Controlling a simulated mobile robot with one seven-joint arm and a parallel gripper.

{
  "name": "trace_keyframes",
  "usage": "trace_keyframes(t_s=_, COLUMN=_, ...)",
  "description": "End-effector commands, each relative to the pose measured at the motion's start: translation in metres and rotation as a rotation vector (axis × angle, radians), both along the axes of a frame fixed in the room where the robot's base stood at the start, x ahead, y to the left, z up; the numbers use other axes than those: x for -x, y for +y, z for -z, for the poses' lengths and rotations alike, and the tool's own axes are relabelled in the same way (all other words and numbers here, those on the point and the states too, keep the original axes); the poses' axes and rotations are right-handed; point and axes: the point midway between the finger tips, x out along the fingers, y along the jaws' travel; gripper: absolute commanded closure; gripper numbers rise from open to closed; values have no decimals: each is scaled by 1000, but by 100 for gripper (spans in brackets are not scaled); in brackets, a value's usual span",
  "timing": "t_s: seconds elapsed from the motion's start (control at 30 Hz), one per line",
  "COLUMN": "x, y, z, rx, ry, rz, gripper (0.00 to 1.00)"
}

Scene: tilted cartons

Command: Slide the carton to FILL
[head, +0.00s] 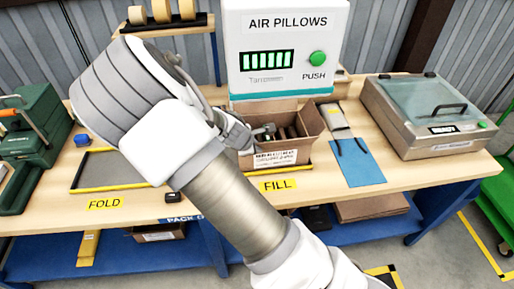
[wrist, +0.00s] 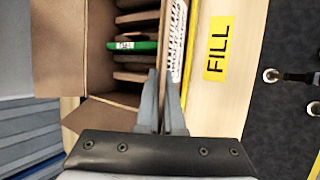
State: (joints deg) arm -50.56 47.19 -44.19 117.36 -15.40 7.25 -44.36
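The open brown carton (head: 312,122) stands at the FILL label (head: 279,185), below the air pillows machine, with its flaps spread. Its front wall carries a white printed label. In the wrist view the carton (wrist: 70,60) holds several brown flat items and one green item. The FILL label (wrist: 219,48) lies beyond the labelled wall and a yellow edge strip. My gripper (wrist: 162,75) has its two fingers close together, one on each side of the labelled wall, pinching it. In the head view my arm hides the carton's left side and most of my gripper.
The FOLD mat (head: 108,168) lies empty at left. The air pillows machine (head: 283,45) stands behind the carton. A blue sheet (head: 357,162) and a grey sealing machine (head: 430,115) are at right.

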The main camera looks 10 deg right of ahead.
Motion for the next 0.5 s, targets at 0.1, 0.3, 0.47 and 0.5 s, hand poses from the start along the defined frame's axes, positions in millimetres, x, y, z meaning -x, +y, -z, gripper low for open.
trace_keyframes(t_s=0.1, x=0, y=-1, z=0, rx=0, ry=1, rz=2, gripper=100)
trace_keyframes(t_s=0.3, x=0, y=-1, z=0, rx=0, ry=1, rz=2, gripper=100)
trace_keyframes(t_s=0.47, x=0, y=-1, z=0, rx=0, ry=0, rz=1, gripper=79)
trace_keyframes(t_s=0.5, x=0, y=-1, z=0, rx=0, ry=0, rz=1, gripper=72)
